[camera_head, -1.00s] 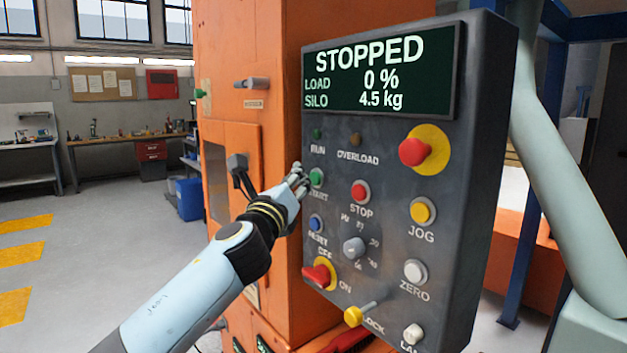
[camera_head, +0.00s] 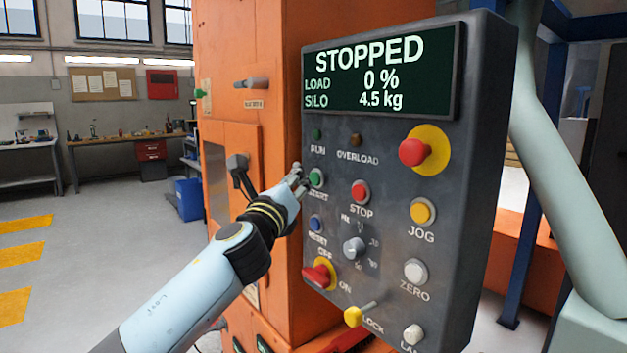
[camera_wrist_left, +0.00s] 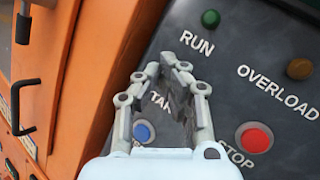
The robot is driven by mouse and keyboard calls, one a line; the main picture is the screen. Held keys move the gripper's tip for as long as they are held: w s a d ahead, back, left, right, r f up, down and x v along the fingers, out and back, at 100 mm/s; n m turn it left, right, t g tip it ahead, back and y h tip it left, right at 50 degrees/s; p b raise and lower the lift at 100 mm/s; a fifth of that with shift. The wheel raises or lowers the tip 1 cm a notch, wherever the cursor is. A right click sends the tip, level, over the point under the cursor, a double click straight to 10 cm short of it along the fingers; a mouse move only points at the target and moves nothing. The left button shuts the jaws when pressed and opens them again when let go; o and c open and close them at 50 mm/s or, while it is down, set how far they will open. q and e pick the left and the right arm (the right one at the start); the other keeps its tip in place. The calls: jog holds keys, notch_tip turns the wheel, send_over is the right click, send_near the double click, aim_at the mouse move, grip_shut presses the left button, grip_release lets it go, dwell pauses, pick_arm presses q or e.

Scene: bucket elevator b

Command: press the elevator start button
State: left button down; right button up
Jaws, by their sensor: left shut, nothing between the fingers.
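The green start button (camera_head: 316,178) is on the left side of the dark control panel (camera_head: 440,150). The panel's display (camera_head: 378,75) reads STOPPED, load 0 %, silo 4.5 kg. My left gripper (camera_head: 301,172) is shut and empty, its fingertips right beside the start button at the panel's left edge. I cannot tell whether they touch it. In the left wrist view the gripper (camera_wrist_left: 170,70) covers the start button and part of its label. My right gripper is not in view.
Near the start button are the red stop button (camera_head: 360,192), the blue reset button (camera_head: 316,223) and the run lamp (camera_head: 318,134). A red emergency knob (camera_head: 414,152) and a red-yellow switch (camera_head: 318,274) stick out. The orange machine housing (camera_head: 270,60) stands behind the panel.

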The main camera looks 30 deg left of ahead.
pick_arm(q)
jog(key=shift+w, duration=0.15)
jog(key=shift+w+d, duration=0.2)
jog(key=shift+w, duration=0.1)
jog(key=shift+w+d, duration=0.1)
jog(key=shift+w, duration=0.25)
dwell(0.9)
jog(key=shift+s, duration=0.15)
jog(key=shift+s+a, duration=0.3)
jog(key=shift+s, duration=0.35)
jog(key=shift+s+a, duration=0.3)
jog(key=shift+s, duration=0.45)
jog(key=shift+s+a, duration=0.35)
jog(key=shift+s, duration=0.45)
jog(key=shift+s+a, duration=0.3)
jog(key=shift+s, duration=0.45)
